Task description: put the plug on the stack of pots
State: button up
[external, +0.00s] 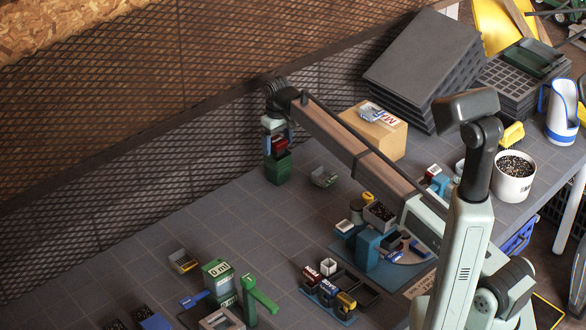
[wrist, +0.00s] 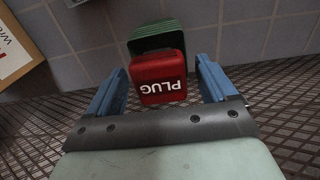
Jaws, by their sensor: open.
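The red plug (wrist: 158,80), marked "PLUG", sits between the two blue fingers of my gripper (wrist: 161,68) in the wrist view. The fingers are open, with a gap on each side of the plug. The dark green stack of pots (wrist: 156,34) shows just beyond the plug. In the external view, my gripper (external: 278,138) points down at the back of the table, near the mesh wall. The red plug (external: 279,147) appears to rest on top of the green stack of pots (external: 278,170). The contact between them is partly hidden.
A cardboard box (external: 388,138) stands to the right of the stack, and its edge shows in the wrist view (wrist: 18,50). A small grey tray (external: 324,177) lies nearby on the tiles. The mesh wall (external: 200,150) is close behind. Tiles left of the stack are clear.

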aim_at(277, 140)
notch_tip(277, 140, up, 12)
jog(key=shift+r, duration=0.15)
dwell(0.4)
